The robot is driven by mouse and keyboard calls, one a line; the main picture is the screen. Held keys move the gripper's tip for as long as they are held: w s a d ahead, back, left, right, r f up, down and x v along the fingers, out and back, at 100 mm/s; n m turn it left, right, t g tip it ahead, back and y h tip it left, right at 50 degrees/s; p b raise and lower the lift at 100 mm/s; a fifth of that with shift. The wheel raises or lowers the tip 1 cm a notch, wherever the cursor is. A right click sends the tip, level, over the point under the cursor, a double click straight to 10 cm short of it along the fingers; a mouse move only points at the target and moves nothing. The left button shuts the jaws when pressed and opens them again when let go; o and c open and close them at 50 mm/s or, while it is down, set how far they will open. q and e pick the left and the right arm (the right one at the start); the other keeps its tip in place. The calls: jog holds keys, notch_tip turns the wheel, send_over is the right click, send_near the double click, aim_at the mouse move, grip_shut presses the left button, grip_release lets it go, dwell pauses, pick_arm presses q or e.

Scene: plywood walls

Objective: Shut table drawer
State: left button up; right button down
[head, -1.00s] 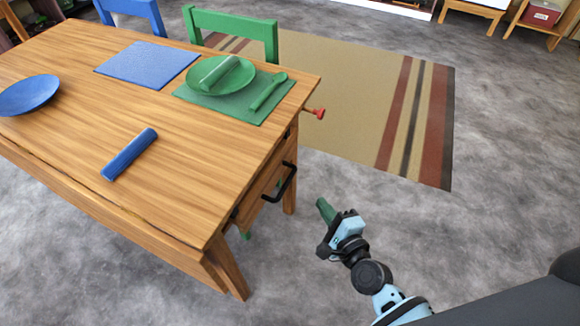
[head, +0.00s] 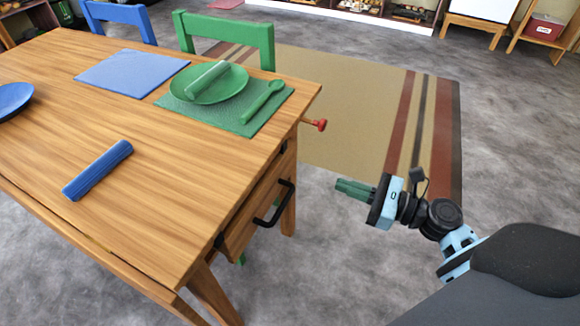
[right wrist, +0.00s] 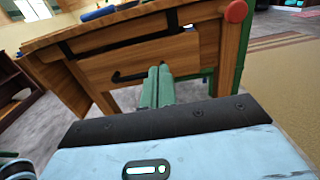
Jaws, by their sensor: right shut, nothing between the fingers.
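The wooden table (head: 170,195) stands at the left in the head view. Its drawer (head: 250,216) is in the right end, with a black bar handle (head: 274,203), and sticks out a little from under the tabletop. The right wrist view also shows the drawer front (right wrist: 128,62) and handle (right wrist: 130,77). My right gripper (head: 340,187) is shut and empty, with green fingers. It is right of the handle, apart from it in the head view. In the right wrist view the fingertips (right wrist: 159,72) overlap the drawer front; contact cannot be told. My left gripper is not in view.
A red knob (head: 321,125) sticks out from the table's end beyond the drawer. Plates, mats and a blue roll (head: 97,170) lie on the tabletop. Green (head: 228,36) and blue chairs stand behind. Grey floor is clear around my right arm.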

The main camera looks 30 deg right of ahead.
send_near(275, 161)
jog(key=x, duration=0.5)
jog(key=shift+a+f+b, duration=0.1)
jog(key=shift+b, duration=0.3)
jog(key=shift+w+a, duration=0.1)
jog(key=shift+w, duration=0.1)
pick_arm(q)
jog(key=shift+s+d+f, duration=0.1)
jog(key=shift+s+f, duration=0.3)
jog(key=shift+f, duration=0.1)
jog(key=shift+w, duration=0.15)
pick_arm(e)
jog(key=shift+w+a, duration=0.15)
jog(key=x, duration=0.3)
jog(key=shift+w+a, duration=0.15)
jog(key=shift+w, duration=0.15)
jog(key=shift+w+a, duration=0.1)
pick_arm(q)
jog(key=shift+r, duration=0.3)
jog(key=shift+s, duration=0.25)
pick_arm(e)
jog(key=shift+r, duration=0.25)
